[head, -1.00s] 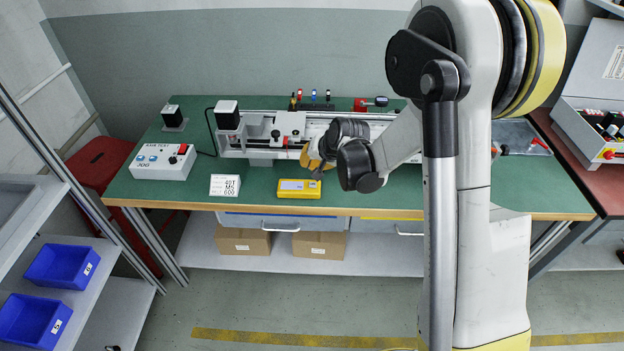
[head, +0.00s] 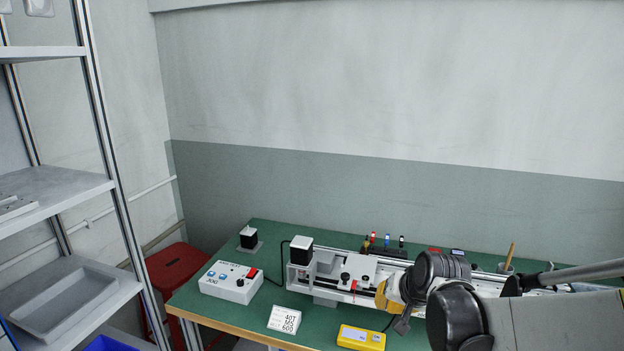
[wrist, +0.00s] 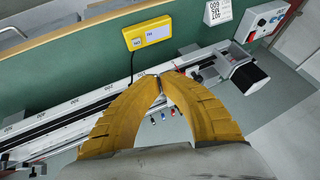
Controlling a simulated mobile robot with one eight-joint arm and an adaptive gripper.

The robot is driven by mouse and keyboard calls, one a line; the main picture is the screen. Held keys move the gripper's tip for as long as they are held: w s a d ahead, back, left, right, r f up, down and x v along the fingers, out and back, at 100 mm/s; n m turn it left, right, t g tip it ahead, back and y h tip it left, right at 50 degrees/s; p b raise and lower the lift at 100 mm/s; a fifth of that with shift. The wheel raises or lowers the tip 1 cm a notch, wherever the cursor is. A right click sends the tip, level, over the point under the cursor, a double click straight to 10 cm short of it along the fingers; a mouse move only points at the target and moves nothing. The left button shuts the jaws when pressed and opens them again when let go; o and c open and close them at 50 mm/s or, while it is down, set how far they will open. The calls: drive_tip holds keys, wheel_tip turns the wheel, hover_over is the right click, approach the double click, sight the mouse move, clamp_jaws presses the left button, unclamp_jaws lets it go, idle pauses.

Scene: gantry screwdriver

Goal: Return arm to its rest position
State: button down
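My gripper (wrist: 159,78) has two curved yellow fingers whose tips meet in the wrist view, with nothing visible held between them. In the head view its yellow part (head: 384,297) shows by the gantry rail, left of my dark wrist joints. The white gantry (head: 327,268) lies along the green workbench (head: 222,257), and its rail runs beneath my fingers in the wrist view. I cannot tell the exact height of the gripper above it. My arm comes in from the lower right of the head view.
A yellow device (head: 361,338) lies near the bench's front edge, by a white label block (head: 284,319) and a white control box (head: 230,282). Several coloured bits (head: 387,241) stand behind the gantry. A red stool (head: 178,269) and metal shelves (head: 60,187) are at left.

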drive_tip(key=s+r+n, duration=0.1)
drive_tip(key=s+r, duration=0.2)
drive_tip(key=s, duration=0.8)
drive_tip(key=s+r+n+h, duration=0.1)
drive_tip(key=s+r+n, duration=0.1)
drive_tip(key=s, duration=0.9)
drive_tip(key=shift+s+d+r+h, duration=0.15)
drive_tip(key=shift+d+r+h, duration=0.2)
drive_tip(key=shift+r, duration=0.3)
